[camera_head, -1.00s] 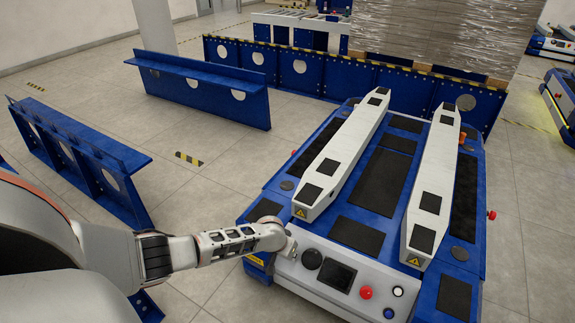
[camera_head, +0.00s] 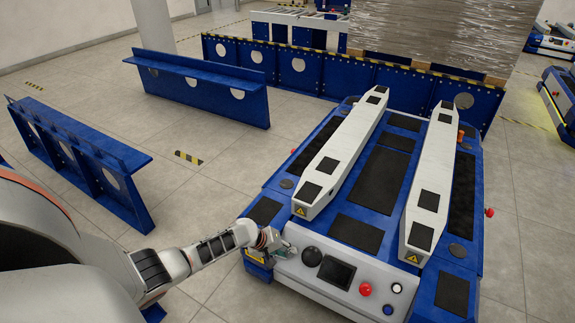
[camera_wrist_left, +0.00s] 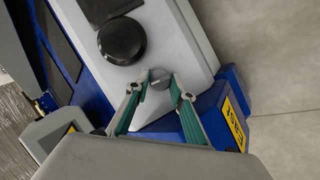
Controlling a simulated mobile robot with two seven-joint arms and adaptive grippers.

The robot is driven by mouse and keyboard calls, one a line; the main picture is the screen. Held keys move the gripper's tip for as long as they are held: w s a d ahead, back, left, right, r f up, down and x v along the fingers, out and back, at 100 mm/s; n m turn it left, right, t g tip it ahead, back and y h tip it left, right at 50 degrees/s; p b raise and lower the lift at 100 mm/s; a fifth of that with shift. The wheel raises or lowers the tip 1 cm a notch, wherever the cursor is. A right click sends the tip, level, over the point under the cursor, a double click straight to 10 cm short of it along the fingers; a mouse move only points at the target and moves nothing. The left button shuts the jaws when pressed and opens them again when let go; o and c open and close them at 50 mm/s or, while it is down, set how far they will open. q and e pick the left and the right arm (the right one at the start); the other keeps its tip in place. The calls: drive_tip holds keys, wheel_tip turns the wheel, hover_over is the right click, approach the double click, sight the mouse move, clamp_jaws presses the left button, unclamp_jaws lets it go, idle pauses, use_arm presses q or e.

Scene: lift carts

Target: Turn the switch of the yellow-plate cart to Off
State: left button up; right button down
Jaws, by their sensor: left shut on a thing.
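The cart (camera_head: 340,275) is blue with a pale front panel. Its switch is a small grey knob (camera_wrist_left: 159,78) on the panel, beside a large black round button (camera_wrist_left: 122,41) in the left wrist view. My left gripper (camera_wrist_left: 161,82) has its two fingertips on either side of the knob and is shut on it. A yellow plate (camera_wrist_left: 235,124) with dark lettering is on the cart's blue corner near the gripper. My right gripper is not in view.
The panel also carries a dark screen (camera_head: 335,272), a red button (camera_head: 365,289) and several small buttons. Two white lift beams (camera_head: 345,150) lie along the cart top. Blue steel barriers (camera_head: 205,88) stand to the left. The grey floor between them is clear.

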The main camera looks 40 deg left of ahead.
use_arm(q)
drive_tip(key=shift+s+d+f+n, duration=0.1)
drive_tip(key=shift+s+f+n, duration=0.15)
drive_tip(key=shift+n, duration=0.25)
drive_tip(key=shift+w+r+t+h, duration=0.1)
drive_tip(key=shift+t+h, duration=0.2)
drive_tip(key=o, duration=1.1)
drive_tip(key=shift+w, duration=0.1)
drive_tip(key=shift+r, duration=0.15)
drive_tip(key=v, duration=1.2)
drive_tip(key=shift+d, duration=0.1)
